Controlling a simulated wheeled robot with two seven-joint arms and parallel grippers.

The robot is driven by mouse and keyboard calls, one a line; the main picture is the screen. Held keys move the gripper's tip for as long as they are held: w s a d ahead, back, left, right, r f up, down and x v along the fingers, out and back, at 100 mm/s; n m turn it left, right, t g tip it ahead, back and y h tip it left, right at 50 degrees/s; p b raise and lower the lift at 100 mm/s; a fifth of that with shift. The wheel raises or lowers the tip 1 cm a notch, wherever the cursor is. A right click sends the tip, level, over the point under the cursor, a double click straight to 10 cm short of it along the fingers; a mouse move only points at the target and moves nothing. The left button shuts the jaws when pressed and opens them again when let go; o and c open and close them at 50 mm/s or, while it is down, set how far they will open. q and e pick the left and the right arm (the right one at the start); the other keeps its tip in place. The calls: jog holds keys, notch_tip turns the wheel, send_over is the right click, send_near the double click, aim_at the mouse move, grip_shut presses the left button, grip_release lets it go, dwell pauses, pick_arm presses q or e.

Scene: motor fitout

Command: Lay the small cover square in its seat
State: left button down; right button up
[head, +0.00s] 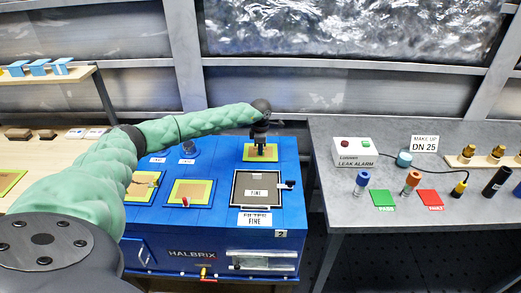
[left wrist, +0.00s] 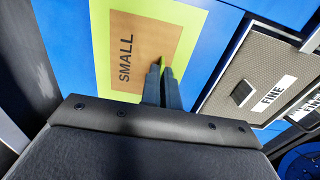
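The small cover is a brown square plate marked SMALL (left wrist: 125,60), framed by a yellow-green border (left wrist: 100,45). In the head view it is the plate (head: 250,155) at the back right of the blue HALBRIX machine (head: 200,235). My left gripper (head: 260,144) points down over it. Whether the plate lies flush is hidden. My right gripper is in neither view.
A grey panel marked FINE (head: 257,188) with a dark knob lies just in front of the small plate. Another yellow-green bordered plate (head: 188,192) lies to its left. A grey table (head: 390,225) with a leak alarm box (head: 354,151) stands right, across a gap.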

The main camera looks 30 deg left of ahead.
pick_arm(q)
jog(key=c, duration=2.1)
grip_release()
jog(key=o, duration=0.5)
jog(key=shift+f, duration=0.1)
